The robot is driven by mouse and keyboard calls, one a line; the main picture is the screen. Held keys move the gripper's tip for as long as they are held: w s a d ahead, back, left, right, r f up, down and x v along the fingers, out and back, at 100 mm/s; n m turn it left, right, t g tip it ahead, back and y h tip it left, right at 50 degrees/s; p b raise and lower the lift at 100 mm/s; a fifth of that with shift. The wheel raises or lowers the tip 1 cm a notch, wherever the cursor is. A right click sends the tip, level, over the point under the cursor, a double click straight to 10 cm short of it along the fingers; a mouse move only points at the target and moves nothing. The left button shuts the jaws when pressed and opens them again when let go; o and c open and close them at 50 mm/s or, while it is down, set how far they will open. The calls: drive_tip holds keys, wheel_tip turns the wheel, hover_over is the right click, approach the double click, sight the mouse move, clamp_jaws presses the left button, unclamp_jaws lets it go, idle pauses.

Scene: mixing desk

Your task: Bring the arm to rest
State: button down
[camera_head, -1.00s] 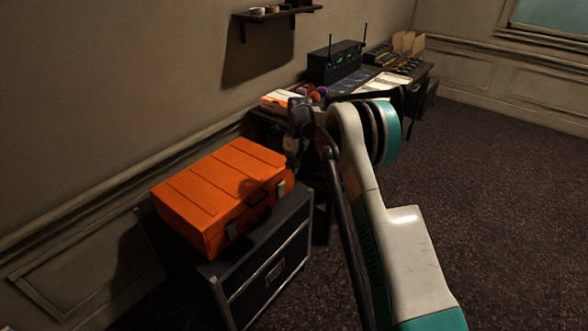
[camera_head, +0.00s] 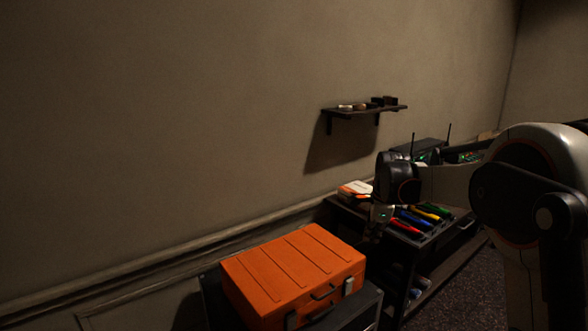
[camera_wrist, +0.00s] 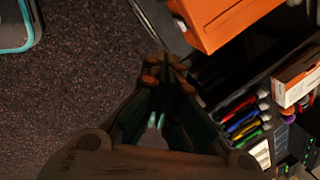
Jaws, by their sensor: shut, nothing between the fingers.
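My gripper (camera_wrist: 165,66) is shut in the wrist view, its fingertips together and nothing between them. It points down over dark carpet beside the desk. In the head view my arm reaches in from the right, and the gripper (camera_head: 380,214) hangs below the dark wrist, small and dim near the desk's left end. The black desk (camera_head: 400,250) is partly hidden behind the arm.
An orange case (camera_head: 290,270) sits on a dark cabinet (camera_head: 352,312) left of the desk; the case also shows in the wrist view (camera_wrist: 225,18). Red, blue, yellow and green items (camera_head: 420,216) lie on the desk. A wall shelf (camera_head: 365,110) hangs above. Carpet (camera_wrist: 80,75) is clear.

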drive_tip(key=s+a+r+n+t, duration=0.1)
drive_tip(key=s+r+n, duration=0.4)
drive_tip(key=s, duration=0.5)
drive_tip(key=s+a+r+n+t, duration=0.1)
drive_tip(key=s+r+n, duration=0.4)
drive_tip(key=s, duration=0.5)
drive_tip(key=s+f+n+t, duration=0.1)
drive_tip(key=s+f+n, duration=0.2)
drive_tip(key=s, duration=0.7)
drive_tip(key=s+a+f+n+t, duration=0.1)
drive_tip(key=s+f+n, duration=0.2)
drive_tip(key=s+n, duration=0.4)
drive_tip(key=s, duration=0.2)
drive_tip(key=shift+s+a+f, duration=0.15)
drive_tip(key=shift+s+f, duration=0.05)
drive_tip(key=shift+s, duration=0.15)
